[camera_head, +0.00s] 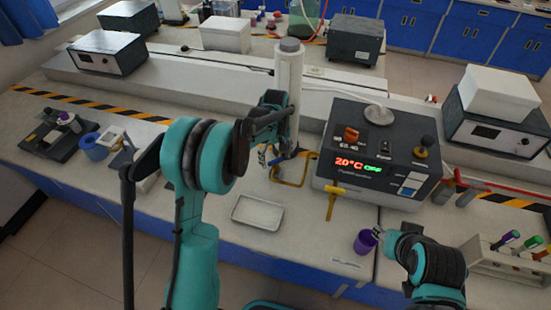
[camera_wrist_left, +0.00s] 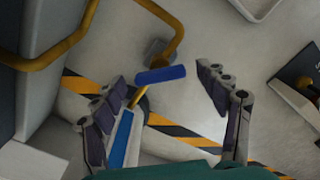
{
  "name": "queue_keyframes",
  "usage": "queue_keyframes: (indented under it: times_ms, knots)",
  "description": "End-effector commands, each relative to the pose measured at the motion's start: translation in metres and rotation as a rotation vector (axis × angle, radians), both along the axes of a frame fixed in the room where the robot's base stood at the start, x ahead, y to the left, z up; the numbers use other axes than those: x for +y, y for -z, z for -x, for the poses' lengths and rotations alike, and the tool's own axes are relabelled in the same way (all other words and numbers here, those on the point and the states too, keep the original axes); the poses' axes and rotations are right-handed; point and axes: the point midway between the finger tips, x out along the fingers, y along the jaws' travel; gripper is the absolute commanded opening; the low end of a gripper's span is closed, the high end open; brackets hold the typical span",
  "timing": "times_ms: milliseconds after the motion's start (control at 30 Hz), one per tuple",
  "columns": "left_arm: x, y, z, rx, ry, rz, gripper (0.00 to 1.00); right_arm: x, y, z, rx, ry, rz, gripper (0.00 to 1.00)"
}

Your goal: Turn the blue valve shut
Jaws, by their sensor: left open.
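The blue valve handle (camera_wrist_left: 161,75) shows in the left wrist view as a short blue bar by the bent yellow pipe (camera_wrist_left: 170,35). A second blue bar (camera_wrist_left: 122,140) lies below it, beside my left finger; I cannot tell whether both belong to one valve. My left gripper (camera_wrist_left: 158,88) is open, with its fingers on either side of the upper bar and no clear contact. In the head view the left gripper (camera_head: 268,157) is beside the white column, and the valve is mostly hidden. My right gripper (camera_head: 378,233) is by the purple cup; its jaws are unclear.
A control box (camera_head: 375,150) with a lit display stands right of the white column (camera_head: 289,85). A metal tray (camera_head: 258,212), purple cup (camera_head: 365,242) and tube rack (camera_head: 495,262) lie nearer.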

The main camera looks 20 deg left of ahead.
Motion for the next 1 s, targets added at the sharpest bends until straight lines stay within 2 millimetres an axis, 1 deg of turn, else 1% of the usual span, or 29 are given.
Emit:
queue_keyframes:
  times_ms: [167,267,300,367,733,867,1000]
  knots:
    - [0.0001,-0.0003,-0.0001,0.000,0.000,0.000,0.74,0.0000,-0.0004,-0.0001,0.000,0.000,0.000,0.40]
    - [0.0000,-0.0004,0.0000,0.000,0.000,0.000,0.50,0.0000,-0.0004,-0.0001,0.000,0.000,0.000,0.40]
    - [0.0000,-0.0004,0.0000,0.000,0.000,0.000,0.40,0.0000,-0.0004,-0.0001,0.000,0.000,0.000,0.40]
    - [0.0000,-0.0004,0.0000,0.000,0.000,0.000,0.24,0.0000,-0.0004,-0.0001,0.000,0.000,0.000,0.40]
    - [-0.0001,-0.0004,0.0001,0.000,0.034,0.000,0.24,0.0000,-0.0008,-0.0001,0.000,0.000,0.000,0.40]
    - [-0.0001,-0.0005,0.0001,0.000,0.093,0.000,0.24,0.0000,-0.0013,-0.0001,0.000,0.000,0.000,0.40]
    - [-0.0001,-0.0005,0.0001,0.000,0.190,0.000,0.24,0.0000,-0.0020,0.0000,0.000,0.000,0.000,0.40]
